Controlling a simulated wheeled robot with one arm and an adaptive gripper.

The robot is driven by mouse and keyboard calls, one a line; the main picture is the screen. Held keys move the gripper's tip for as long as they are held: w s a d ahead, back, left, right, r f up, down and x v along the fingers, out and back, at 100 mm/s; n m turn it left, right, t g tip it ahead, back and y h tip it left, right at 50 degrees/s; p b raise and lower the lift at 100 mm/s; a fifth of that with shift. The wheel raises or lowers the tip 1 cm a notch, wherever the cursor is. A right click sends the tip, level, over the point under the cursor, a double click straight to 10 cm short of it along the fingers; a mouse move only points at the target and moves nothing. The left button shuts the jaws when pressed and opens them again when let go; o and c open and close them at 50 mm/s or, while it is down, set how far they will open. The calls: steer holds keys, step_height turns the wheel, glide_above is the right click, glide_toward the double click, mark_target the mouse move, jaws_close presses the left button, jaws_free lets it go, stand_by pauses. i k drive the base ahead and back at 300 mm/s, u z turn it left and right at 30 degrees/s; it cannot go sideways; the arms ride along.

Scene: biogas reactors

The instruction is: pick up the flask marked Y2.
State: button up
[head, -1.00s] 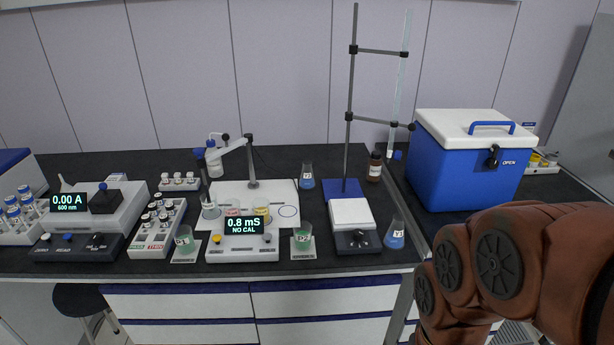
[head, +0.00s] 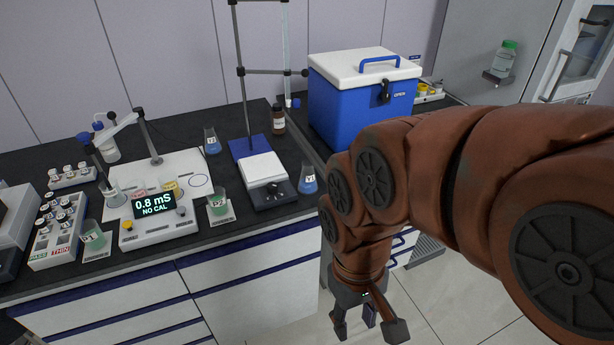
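A conical flask with blue liquid (head: 308,180) stands at the front edge of the bench, right of the balance; its label looks like Y1. A second conical flask with blue liquid (head: 212,143) stands further back, left of the stand; its label is too small to read. I cannot make out a Y2 mark on either flask. My gripper (head: 370,320) hangs below bench height in front of the cabinets, pointing down. Its fingers are spread and look empty. It is well apart from both flasks, lower and to their right.
A brown bottle (head: 279,120) is near the back flask. A blue cooler (head: 360,105) stands at right.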

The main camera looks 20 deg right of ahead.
mark_target(212, 145)
steer(key=z, duration=0.2)
steer(key=k, duration=0.35)
steer(key=u, duration=1.25)
steer(key=i, duration=1.55)
steer(key=z, duration=0.55)
